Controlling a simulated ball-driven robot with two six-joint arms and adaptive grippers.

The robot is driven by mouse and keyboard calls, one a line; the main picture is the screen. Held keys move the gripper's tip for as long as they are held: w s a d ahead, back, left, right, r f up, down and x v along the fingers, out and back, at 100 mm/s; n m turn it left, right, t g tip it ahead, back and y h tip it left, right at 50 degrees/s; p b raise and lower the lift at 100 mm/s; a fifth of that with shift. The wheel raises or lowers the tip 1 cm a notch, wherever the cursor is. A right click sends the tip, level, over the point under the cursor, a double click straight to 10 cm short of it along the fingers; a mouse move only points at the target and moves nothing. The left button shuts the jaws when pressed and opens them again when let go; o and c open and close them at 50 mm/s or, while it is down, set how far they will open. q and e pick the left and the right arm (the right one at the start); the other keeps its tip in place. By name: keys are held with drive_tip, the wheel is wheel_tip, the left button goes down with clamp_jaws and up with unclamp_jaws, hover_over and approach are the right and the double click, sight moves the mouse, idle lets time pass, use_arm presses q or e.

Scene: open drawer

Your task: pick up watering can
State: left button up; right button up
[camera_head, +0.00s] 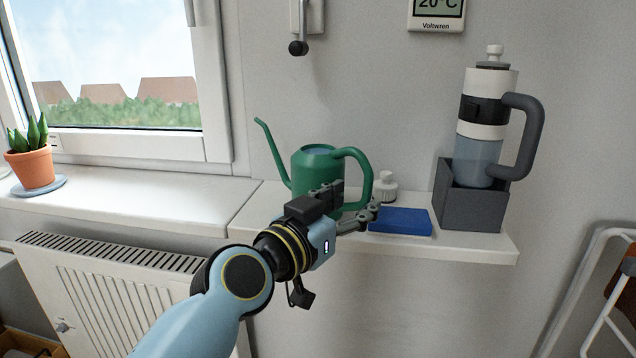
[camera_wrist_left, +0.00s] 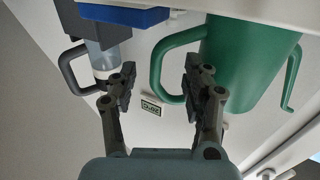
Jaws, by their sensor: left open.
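The green watering can (camera_head: 312,168) stands upright on the white shelf, its spout to the left and its loop handle to the right. My left gripper (camera_head: 348,204) is open in front of the can's lower right side and hides part of its base and handle. In the left wrist view, which looks upside down, the can (camera_wrist_left: 245,60) is at the right. Its handle shows between the two open fingers of my left gripper (camera_wrist_left: 158,90). I cannot tell whether either finger touches it. My right gripper is not in view.
On the shelf (camera_head: 480,244), a blue box (camera_head: 402,222) and small white bottle (camera_head: 384,186) sit right of the can. A large flask (camera_head: 482,150) stands in a grey holder (camera_head: 470,208) farther right. A potted plant (camera_head: 30,164) is on the left sill; a radiator (camera_head: 110,290) is below.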

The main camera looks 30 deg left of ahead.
sight(363, 193)
use_arm(q)
drive_tip(key=x, duration=0.4)
drive_tip(key=shift+w+d+r+p, duration=0.15)
drive_tip(key=shift+r+p, duration=0.1)
drive_tip(key=shift+p, duration=0.15)
clamp_jaws()
idle(0.4)
